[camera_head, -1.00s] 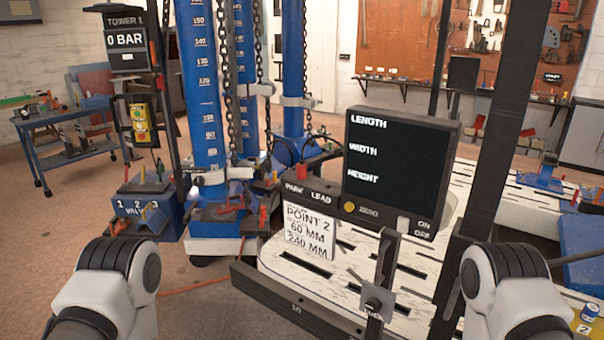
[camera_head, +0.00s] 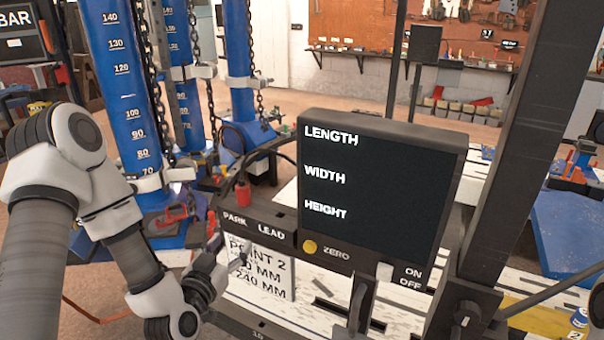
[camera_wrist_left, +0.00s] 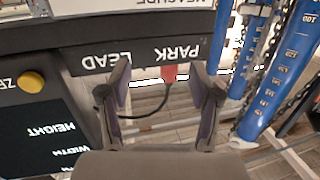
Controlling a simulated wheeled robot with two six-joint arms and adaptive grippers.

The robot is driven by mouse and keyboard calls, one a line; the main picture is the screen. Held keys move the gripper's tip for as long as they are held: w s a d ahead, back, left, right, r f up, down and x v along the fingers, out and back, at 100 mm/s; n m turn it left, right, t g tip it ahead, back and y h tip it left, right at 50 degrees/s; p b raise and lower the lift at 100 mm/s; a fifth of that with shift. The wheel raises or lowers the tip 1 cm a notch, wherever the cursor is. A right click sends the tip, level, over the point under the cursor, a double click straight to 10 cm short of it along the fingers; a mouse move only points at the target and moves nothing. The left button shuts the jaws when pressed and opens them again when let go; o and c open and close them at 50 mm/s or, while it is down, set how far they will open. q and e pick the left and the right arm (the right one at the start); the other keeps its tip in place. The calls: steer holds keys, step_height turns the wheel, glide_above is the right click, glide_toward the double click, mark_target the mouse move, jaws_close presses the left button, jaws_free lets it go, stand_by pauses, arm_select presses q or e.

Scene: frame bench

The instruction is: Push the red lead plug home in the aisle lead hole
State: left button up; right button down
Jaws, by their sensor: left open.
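The red lead plug (camera_head: 243,194) stands on the dark box (camera_head: 262,209) over the word PARK, with a black cable looping from it behind the display. In the left wrist view the red plug (camera_wrist_left: 169,73) shows between my open fingers, apart from both. My left gripper (camera_head: 229,249) is open and empty, in front of the box near the PARK and LEAD words, lower in the picture than the plug. No lead hole can be made out by the LEAD word. My right gripper is not in view.
A display (camera_head: 378,190) with LENGTH, WIDTH and HEIGHT stands right of the plug, with a yellow ZERO button (camera_head: 310,247) and an ON/OFF switch (camera_head: 384,271) below. A POINT 2 card (camera_head: 262,272) hangs below the box. A dark post (camera_head: 510,150) rises at the right. Blue columns (camera_head: 119,90) stand left.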

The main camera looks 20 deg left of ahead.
mark_target(241, 202)
arm_select(q)
steer(key=shift+n+t+y, duration=0.4)
steer(key=shift+n+t, duration=0.1)
steer(key=w+a+r+b, duration=0.1)
steer(key=w, duration=0.1)
steer(key=w+r+b, duration=0.1)
steer(key=w, duration=0.1)
steer(key=w+a+r+b, duration=0.1)
steer(key=w+r+b, duration=0.1)
steer(key=shift+w+a+r, duration=0.1)
steer(key=shift+w+a, duration=0.25)
steer(key=shift+w, duration=0.05)
steer(key=shift+w+r+p, duration=0.2)
steer(key=shift+w+p, duration=0.2)
steer(key=shift+w, duration=0.2)
steer(key=w, duration=0.2)
steer(key=w+p, duration=0.1)
steer(key=w, duration=0.1)
steer(key=shift+a+f, duration=0.3)
steer(key=shift+w+f, duration=0.15)
steer(key=shift+w, duration=0.05)
steer(key=shift+s, duration=0.2)
steer(key=c, duration=0.3)
jaws_close()
